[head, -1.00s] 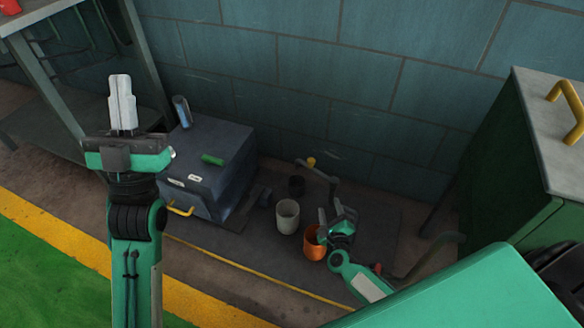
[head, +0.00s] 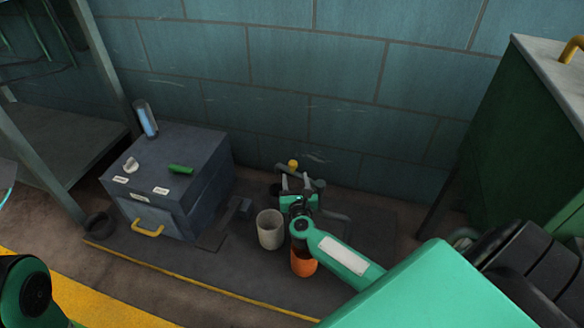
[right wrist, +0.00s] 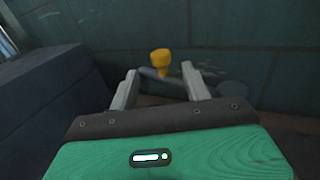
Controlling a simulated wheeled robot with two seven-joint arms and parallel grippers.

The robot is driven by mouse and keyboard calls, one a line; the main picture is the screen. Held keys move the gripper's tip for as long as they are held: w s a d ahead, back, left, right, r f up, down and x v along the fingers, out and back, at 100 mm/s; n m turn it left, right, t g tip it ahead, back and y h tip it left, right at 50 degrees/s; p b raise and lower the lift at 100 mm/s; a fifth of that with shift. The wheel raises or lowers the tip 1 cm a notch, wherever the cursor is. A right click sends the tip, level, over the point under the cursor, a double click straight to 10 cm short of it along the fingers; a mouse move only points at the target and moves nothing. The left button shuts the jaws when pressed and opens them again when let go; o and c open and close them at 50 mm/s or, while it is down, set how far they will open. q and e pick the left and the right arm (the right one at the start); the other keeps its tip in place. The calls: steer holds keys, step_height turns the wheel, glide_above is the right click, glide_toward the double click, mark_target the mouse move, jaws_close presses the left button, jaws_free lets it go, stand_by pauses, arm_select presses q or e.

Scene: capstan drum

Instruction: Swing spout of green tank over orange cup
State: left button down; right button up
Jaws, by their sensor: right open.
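The orange cup (head: 303,262) stands on the dark floor mat, partly hidden by my right arm. Beyond it, near the wall, a grey bar (head: 316,185) carries a yellow knob (head: 293,164); it may be the spout. I cannot make out a green tank it belongs to; my arm covers that area. My right gripper (head: 294,183) is open and empty, just in front of the knob. My left gripper is out of view.
A pale cup (head: 270,230) stands left of the orange one. A dark cup (head: 276,190) is partly hidden behind my gripper. A green cabinet (head: 520,130) stands right. The wall is close behind.

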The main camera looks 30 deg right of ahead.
mark_target(293, 167)
steer(key=b+x, duration=0.2)
steer(key=x, duration=0.5)
steer(key=shift+w+d+b, duration=0.15)
steer(key=shift+w+b, duration=0.15)
steer(key=shift+w, duration=0.05)
jaws_close()
